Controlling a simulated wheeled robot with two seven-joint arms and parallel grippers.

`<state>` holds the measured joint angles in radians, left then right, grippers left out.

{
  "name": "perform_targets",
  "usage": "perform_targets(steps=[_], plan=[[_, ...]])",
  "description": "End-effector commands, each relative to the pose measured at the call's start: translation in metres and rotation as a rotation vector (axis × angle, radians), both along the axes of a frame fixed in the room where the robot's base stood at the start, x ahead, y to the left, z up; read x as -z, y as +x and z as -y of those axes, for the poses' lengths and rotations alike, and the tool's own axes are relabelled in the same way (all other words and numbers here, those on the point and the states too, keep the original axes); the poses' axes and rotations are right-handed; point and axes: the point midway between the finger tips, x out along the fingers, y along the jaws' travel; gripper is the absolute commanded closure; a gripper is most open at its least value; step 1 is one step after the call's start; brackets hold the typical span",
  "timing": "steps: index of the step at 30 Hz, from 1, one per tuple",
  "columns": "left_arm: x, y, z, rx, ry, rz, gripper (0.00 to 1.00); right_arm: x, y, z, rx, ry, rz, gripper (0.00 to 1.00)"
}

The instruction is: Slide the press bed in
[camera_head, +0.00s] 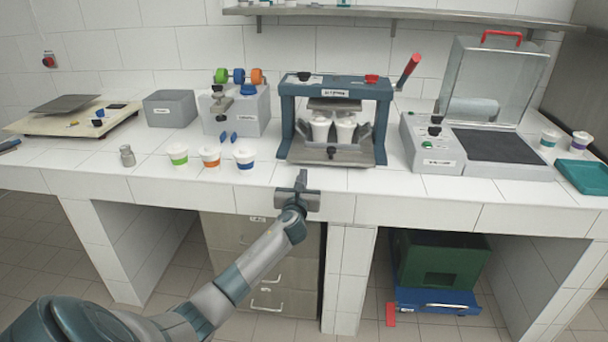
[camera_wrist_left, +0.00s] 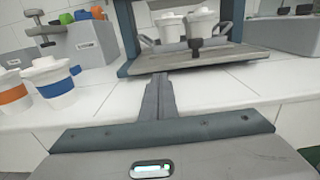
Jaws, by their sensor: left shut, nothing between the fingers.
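The press (camera_head: 335,115) stands at the middle of the counter, with a blue-grey frame and a red-tipped lever (camera_head: 409,70) at its right. Its grey bed (camera_head: 330,156) sticks out at the front and carries two white cups in a holder. A dark knob (camera_head: 332,152) is on the bed's front. In the left wrist view the bed (camera_wrist_left: 225,66) and the knob (camera_wrist_left: 196,47) lie beyond my fingers. My left gripper (camera_head: 301,176) is shut and empty, at the counter's front edge just short of the bed. The wrist view also shows its closed fingers (camera_wrist_left: 160,85). My right gripper is out of view.
Cups with green, orange and blue bands (camera_head: 245,157) stand left of the press. A machine with a raised clear lid (camera_head: 493,80) is on the right, beside a teal tray (camera_head: 583,177).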

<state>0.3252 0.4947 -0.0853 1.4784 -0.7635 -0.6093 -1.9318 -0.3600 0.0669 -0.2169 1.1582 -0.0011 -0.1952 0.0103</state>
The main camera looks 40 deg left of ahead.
Motion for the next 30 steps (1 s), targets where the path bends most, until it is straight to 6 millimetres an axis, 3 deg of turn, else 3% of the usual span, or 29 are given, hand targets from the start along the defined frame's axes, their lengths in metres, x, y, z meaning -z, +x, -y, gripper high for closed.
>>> perform_targets(steps=[16,30], plan=[[0.000,-0.060,0.037,0.001,0.001,-0.001,1.00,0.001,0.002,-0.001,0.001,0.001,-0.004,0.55],[-0.001,-0.068,0.042,0.000,0.000,0.000,1.00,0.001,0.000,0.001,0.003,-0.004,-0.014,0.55]])
